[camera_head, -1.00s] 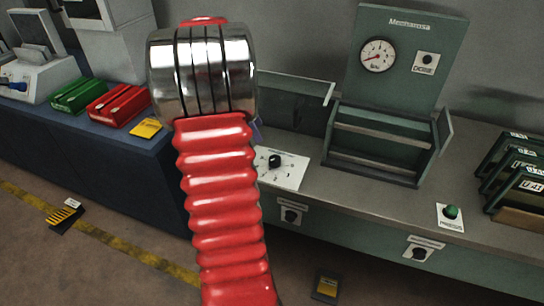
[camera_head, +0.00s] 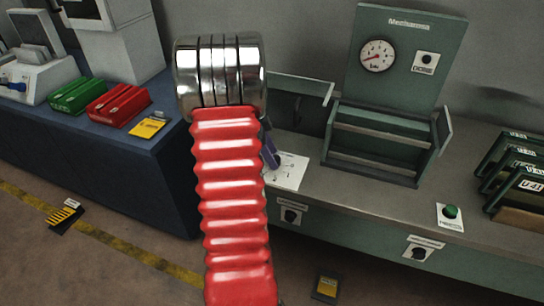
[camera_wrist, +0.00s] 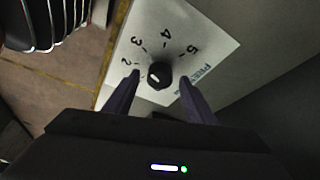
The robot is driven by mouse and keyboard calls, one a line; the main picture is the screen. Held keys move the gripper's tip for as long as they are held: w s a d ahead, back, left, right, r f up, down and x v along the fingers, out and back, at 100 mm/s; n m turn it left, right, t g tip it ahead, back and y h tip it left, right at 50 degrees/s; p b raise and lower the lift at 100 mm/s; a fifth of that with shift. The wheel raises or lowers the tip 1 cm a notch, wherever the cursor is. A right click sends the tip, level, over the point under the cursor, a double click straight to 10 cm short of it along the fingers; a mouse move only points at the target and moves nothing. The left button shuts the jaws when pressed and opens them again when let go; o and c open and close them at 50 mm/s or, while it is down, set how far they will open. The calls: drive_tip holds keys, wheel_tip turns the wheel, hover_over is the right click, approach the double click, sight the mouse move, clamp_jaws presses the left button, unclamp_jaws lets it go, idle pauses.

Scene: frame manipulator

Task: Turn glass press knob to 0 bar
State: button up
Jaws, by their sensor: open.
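The black press knob (camera_wrist: 160,74) stands on a white dial plate (camera_wrist: 205,32) in the wrist view. Its white mark points to the lower left; the digits 2 to 5 are readable, and lower ones cannot be made out. My gripper (camera_wrist: 159,78) is open, with one dark finger on each side of the knob and small visible gaps; depth is hard to tell. In the head view the dial plate (camera_head: 291,174) shows beside my arm, and a purple finger (camera_head: 270,154) covers most of the knob. The pressure gauge (camera_head: 377,56) has its red needle toward the lower left.
The green press frame (camera_head: 375,150) stands right of the dial plate. A green button (camera_head: 451,211) and several dark framed panels (camera_head: 515,172) are farther right. Red (camera_head: 119,106) and green (camera_head: 77,95) boxes sit on the left bench.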

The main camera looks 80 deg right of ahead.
drive_tip(key=shift+s+f, duration=0.2)
drive_tip(key=shift+f, duration=0.25)
drive_tip(key=c, duration=1)
